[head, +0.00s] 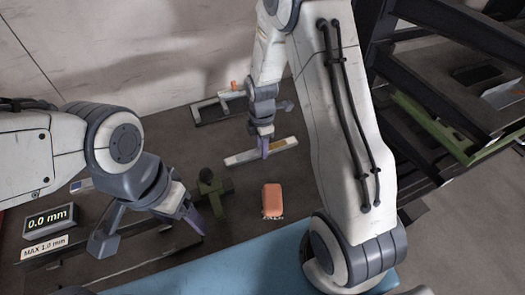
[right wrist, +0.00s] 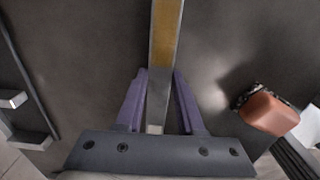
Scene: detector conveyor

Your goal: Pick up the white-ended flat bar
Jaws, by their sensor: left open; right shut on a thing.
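The white-ended flat bar (head: 240,159) is pale with a yellow-tan middle stretch and lies across the dark surface in the head view. My right gripper (head: 265,150) comes down on it from above and is shut on it. In the right wrist view the bar (right wrist: 164,55) runs away between the two purple fingers of that gripper (right wrist: 158,95), its whitish end near the palm. I cannot tell whether it is clear of the surface. My left gripper (head: 190,215) is open and empty, lower left of the bar.
An orange block (head: 272,200) stands in front of the bar, and a dark green fixture (head: 211,190) is to its left. A readout showing 0.0 mm (head: 50,219) is at far left. A blue surface (head: 245,265) lies in front; dark shelving (head: 450,100) stands right.

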